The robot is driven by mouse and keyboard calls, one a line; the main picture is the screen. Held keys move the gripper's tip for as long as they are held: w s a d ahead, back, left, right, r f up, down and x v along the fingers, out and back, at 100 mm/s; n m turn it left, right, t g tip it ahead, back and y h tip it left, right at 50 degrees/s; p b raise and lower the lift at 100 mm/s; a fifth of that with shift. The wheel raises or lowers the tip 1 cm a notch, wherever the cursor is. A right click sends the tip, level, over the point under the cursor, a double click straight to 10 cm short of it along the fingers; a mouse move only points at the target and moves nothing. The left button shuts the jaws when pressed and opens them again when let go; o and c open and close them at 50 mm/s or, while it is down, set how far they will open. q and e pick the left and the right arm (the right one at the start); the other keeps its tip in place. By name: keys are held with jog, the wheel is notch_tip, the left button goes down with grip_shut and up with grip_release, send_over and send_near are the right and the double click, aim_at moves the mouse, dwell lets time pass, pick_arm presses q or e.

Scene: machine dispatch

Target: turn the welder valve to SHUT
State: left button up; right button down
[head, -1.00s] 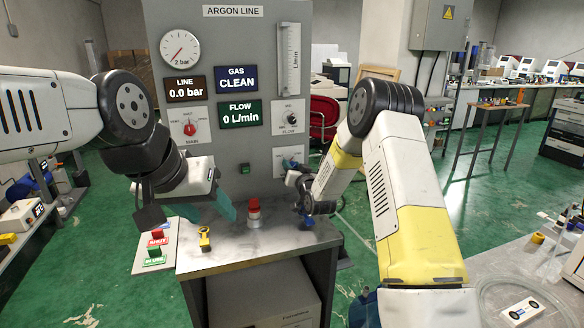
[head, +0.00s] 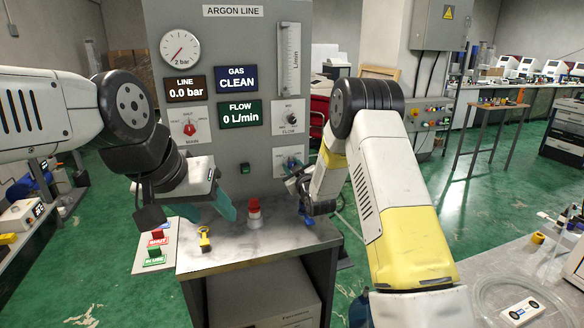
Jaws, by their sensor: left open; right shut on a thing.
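The argon line panel (head: 237,40) stands in front of me. A small valve plate (head: 279,157) sits at its lower right, and I take it for the welder valve. My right gripper (head: 291,168) is at this plate, shut on the valve handle as far as I can see. The arm and fingers cover most of the handle, so its pointing direction and label cannot be read. My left gripper (head: 212,207) is open and empty, with teal fingers, above the left part of the bench in front of the panel.
The red MAIN knob (head: 190,129) and the dark FLOW knob (head: 292,120) sit higher on the panel. The displays read 0.0 bar, CLEAN, 0 L/min.

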jog(key=n, duration=0.4)
jog(key=shift+n, duration=2.6)
jog(key=c, duration=1.1)
grip_release()
jog(key=shift+o, duration=0.2)
jog(key=v, duration=0.7)
jog(key=shift+s, duration=0.4)
